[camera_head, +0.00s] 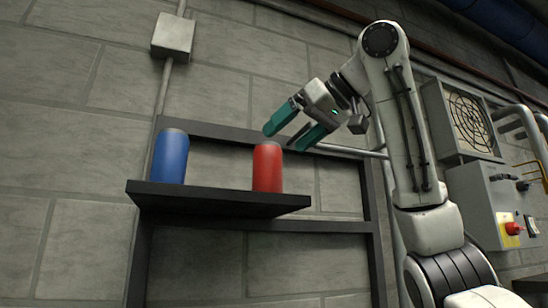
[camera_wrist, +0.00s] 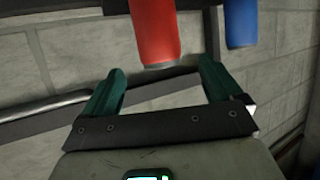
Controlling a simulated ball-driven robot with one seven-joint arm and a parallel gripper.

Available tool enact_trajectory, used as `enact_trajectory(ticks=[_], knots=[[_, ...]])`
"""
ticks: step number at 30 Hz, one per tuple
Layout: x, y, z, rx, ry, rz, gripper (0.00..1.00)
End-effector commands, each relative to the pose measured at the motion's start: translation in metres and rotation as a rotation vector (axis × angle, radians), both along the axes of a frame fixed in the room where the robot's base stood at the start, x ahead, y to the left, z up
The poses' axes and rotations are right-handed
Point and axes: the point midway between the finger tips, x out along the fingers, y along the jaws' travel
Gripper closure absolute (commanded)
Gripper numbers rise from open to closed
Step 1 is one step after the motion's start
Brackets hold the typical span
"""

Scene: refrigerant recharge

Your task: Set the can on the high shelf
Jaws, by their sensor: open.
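A red can (camera_head: 267,168) stands upright near the right end of the dark high shelf (camera_head: 215,200). A blue can (camera_head: 170,157) stands upright on the same shelf, further left. My gripper (camera_head: 284,132) is open and empty, with teal fingers just above and to the right of the red can's top. In the wrist view the red can (camera_wrist: 155,30) lies ahead of the gap between the open fingertips (camera_wrist: 160,78), apart from them. The blue can (camera_wrist: 240,24) shows there to the right.
A dark frame (camera_head: 372,210) carries the shelf against a block wall. A grey pipe (camera_head: 345,150) runs behind my gripper. A fan grille (camera_head: 468,120) and a control box with a red knob (camera_head: 513,228) are at the right. The shelf between the cans is clear.

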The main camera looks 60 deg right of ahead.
Motion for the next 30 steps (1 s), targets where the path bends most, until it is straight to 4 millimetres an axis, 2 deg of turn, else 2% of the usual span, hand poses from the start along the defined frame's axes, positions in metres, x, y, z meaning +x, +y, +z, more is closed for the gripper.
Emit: enact_trajectory(ticks=[3, 9, 30], knots=[[-0.017, 0.002, 0.005, -0.001, -0.001, -0.001, 0.07], [-0.030, 0.004, 0.012, -0.001, 0.002, -0.001, 0.07], [-0.030, 0.004, 0.013, -0.001, 0.001, 0.000, 0.07]])
